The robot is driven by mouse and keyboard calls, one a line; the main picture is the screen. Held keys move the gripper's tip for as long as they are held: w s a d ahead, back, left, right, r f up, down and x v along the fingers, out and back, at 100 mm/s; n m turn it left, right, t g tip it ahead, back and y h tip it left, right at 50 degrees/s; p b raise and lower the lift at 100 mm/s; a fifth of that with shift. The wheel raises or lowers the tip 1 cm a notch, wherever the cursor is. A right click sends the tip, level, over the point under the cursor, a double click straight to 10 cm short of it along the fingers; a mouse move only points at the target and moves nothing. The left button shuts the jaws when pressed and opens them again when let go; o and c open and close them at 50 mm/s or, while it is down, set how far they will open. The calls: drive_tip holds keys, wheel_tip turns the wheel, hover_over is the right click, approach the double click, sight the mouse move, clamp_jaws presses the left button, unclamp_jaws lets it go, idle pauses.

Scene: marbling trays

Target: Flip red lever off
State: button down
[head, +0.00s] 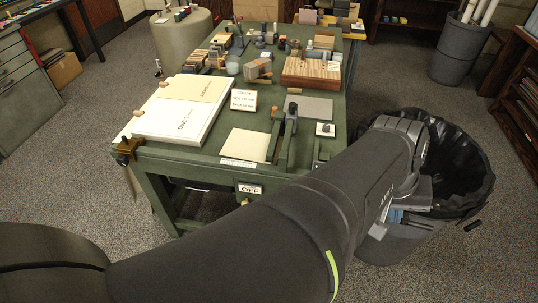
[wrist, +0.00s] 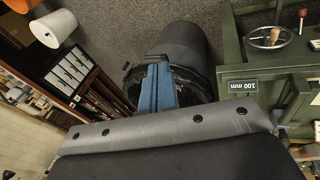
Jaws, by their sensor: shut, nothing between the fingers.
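The red lever shows in the wrist view as a red ball knob (wrist: 282,36) on a thin light stem, beside a metal ring on the green bench side at the upper right. I cannot tell its on or off position. In the head view I cannot make out the lever; a white OFF sign (head: 250,189) is on the bench's front edge. My gripper (wrist: 156,66) is shut and empty, its blue fingers together at the middle of the wrist view. It is apart from the lever, to its left there. In the head view it is right of the bench, by the bin.
The green bench (head: 190,160) carries a white board (head: 160,128), blocks and tools. A black-lined bin (head: 470,195) stands under my wrist at the right. Open floor (head: 395,92) lies beyond the bench's right side.

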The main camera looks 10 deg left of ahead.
drive_tip(key=w+a+f+n+g, duration=0.1)
drive_tip(key=w+a+f, duration=0.1)
drive_tip(key=w, duration=0.5)
drive_tip(key=w+a+f+n+g, duration=0.1)
drive_tip(key=w+a+f, duration=0.2)
drive_tip(key=w, duration=0.5)
drive_tip(key=w+a+f+n+g, duration=0.1)
drive_tip(key=w+a+f, duration=0.35)
drive_tip(key=a, duration=0.25)
drive_tip(key=w+a+f+n+g, duration=0.1)
drive_tip(key=w+a+f, duration=0.35)
drive_tip(key=a, duration=0.25)
drive_tip(key=s+a+f+n+h, duration=0.2)
drive_tip(key=a+f+h, duration=0.2)
drive_tip(key=a+f, duration=1.3)
drive_tip(key=s+a+f+n+t+h, duration=0.1)
drive_tip(key=a+f+n+t+h, duration=0.1)
drive_tip(key=f, duration=0.5)
drive_tip(key=s+a+f+n+t+h, duration=0.2)
drive_tip(key=a+f+n+t+h, duration=0.1)
drive_tip(key=f, duration=0.5)
drive_tip(key=a+t+h, duration=0.1)
drive_tip(key=a+t, duration=0.1)
drive_tip(key=t, duration=0.1)
drive_tip(key=shift+s+a+f+n+t, duration=0.2)
drive_tip(key=shift+a+n+t, duration=0.1)
drive_tip(key=shift+a+t, duration=0.1)
